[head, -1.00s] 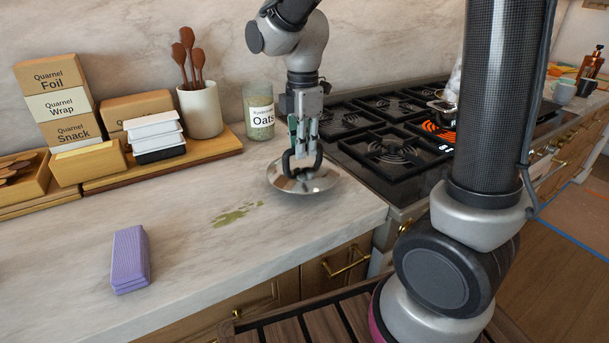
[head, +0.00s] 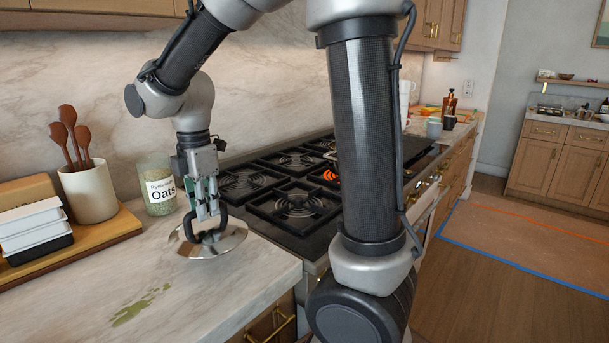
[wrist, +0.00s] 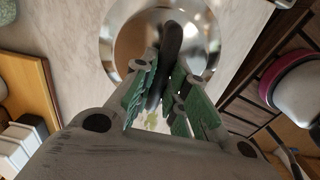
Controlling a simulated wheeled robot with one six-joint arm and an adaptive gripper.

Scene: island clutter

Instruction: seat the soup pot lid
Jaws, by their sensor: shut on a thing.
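The soup pot lid (head: 233,241) is a shiny, shallow steel disc with a black loop handle (head: 224,226). It is at the stove-side end of the marble counter; I cannot tell whether it touches the counter or hangs just above. My gripper (head: 207,215) points down and is shut on the handle. In the wrist view the green finger pads of my gripper (wrist: 166,98) flank the black handle (wrist: 172,42), with the lid (wrist: 122,42) beyond. The soup pot is not clearly visible; my arm column covers part of the stove.
The black gas stove (head: 290,205) is right of the lid, with one burner glowing orange (head: 329,176). An oats jar (head: 158,188) and a utensil crock (head: 90,192) stand behind left. A green spill (head: 138,306) lies in front. Mugs (head: 434,129) stand beyond the stove.

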